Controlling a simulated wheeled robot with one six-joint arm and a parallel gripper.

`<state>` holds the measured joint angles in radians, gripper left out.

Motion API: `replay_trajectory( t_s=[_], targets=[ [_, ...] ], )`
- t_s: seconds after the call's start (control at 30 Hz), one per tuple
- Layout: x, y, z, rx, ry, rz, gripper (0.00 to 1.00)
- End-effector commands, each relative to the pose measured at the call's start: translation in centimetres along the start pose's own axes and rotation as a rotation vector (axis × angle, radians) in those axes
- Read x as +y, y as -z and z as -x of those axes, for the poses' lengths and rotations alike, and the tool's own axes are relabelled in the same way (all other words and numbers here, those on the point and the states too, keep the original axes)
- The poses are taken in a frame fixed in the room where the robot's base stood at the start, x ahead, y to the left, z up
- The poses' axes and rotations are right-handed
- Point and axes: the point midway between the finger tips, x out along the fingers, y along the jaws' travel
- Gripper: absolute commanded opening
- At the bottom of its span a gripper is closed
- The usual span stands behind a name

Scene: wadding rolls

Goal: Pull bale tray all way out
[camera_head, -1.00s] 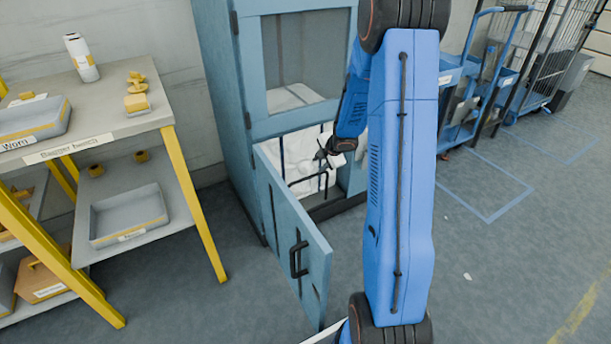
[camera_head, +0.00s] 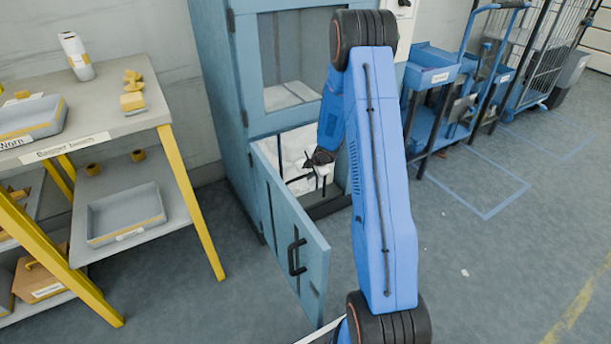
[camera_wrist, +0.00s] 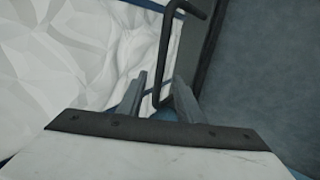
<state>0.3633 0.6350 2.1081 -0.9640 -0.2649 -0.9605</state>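The bale tray sits low in the blue cabinet (camera_head: 233,110), behind its open lower door (camera_head: 287,235). White crumpled wadding (camera_head: 293,148) lies in it and fills the left of the wrist view (camera_wrist: 60,60). A dark bent bar handle (camera_head: 299,180) stands at the tray's front; it also shows in the wrist view (camera_wrist: 163,50). My gripper (camera_head: 318,160) is at the handle's right part. In the wrist view my gripper (camera_wrist: 160,76) has its two fingers apart, with the bar running down between them. I cannot tell whether either finger touches it.
The lower door stands swung out to the left front, with a black handle (camera_head: 296,256). A yellow-legged bench (camera_head: 110,128) is at the left. Blue trolleys (camera_head: 432,78) stand at the right.

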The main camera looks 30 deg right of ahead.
Motion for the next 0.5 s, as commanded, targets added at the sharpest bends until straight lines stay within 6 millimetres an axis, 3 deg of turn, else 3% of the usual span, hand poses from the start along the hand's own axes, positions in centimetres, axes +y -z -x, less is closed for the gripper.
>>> replay_trajectory(
  t_s=[0.23, 0.5],
  targets=[
    [-0.1, 0.0, -3.1, 0.000, 0.001, -0.002, 0.33],
    [0.0, 0.0, -4.3, 0.000, 0.000, -0.001, 0.33]
  ],
)
